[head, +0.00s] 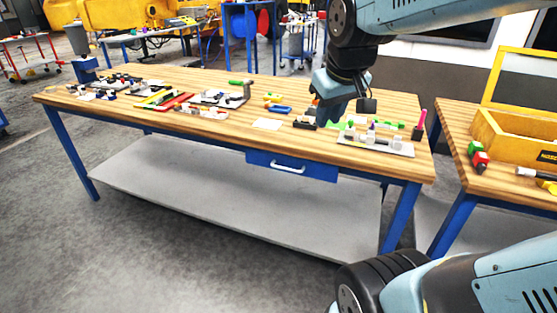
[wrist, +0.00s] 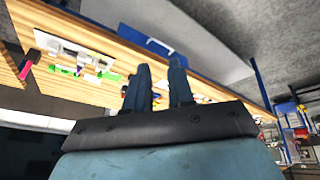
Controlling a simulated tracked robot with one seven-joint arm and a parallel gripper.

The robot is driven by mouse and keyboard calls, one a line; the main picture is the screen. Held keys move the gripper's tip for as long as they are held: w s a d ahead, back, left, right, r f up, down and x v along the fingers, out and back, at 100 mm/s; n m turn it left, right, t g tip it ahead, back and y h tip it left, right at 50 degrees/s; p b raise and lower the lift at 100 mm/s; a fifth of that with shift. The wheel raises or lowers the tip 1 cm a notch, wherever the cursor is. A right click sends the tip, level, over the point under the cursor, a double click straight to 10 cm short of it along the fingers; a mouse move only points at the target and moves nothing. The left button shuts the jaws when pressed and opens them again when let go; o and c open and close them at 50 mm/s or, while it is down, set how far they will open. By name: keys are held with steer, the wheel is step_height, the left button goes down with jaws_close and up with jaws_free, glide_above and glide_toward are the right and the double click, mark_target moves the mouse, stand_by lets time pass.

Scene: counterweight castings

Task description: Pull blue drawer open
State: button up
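The blue drawer (head: 325,170) sits under the front edge of the wooden workbench (head: 215,130), right of its middle. It looks closed, its front about flush below the tabletop. Its white bar handle (head: 287,168) is on the front face. In the wrist view, which is turned over, the blue drawer (wrist: 140,38) shows beyond the fingers, and a pale bit of its handle is near its end. My gripper (wrist: 159,72) has two dark fingers with a gap between them and nothing held. In the head view my gripper (head: 333,118) hangs over the right part of the bench, above and right of the handle, apart from it.
A grey parts tray (head: 375,145) and several small tools and parts lie on the bench near my gripper. A grey lower shelf (head: 230,190) runs below the drawer. A second table with a yellow wooden box (head: 515,138) stands to the right. The floor in front is clear.

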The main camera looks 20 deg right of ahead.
steer(key=w+f+n+g, duration=0.1)
steer(key=w+f+n, duration=0.2)
steer(key=w, duration=0.7)
steer(key=n+g, duration=0.2)
steer(key=n, duration=0.4)
glide_above(287, 169)
steer(key=s+a, duration=0.1)
steer(key=s, duration=0.1)
step_height(287, 169, down, 16)
steer(key=f, duration=0.1)
steer(key=shift+h, duration=0.4)
steer(key=f, duration=0.4)
steer(key=w+f, duration=0.1)
steer(key=f, duration=0.4)
steer(key=w+d+f, duration=0.1)
steer(key=f, duration=0.3)
steer(key=shift+f, duration=0.15)
jaws_close()
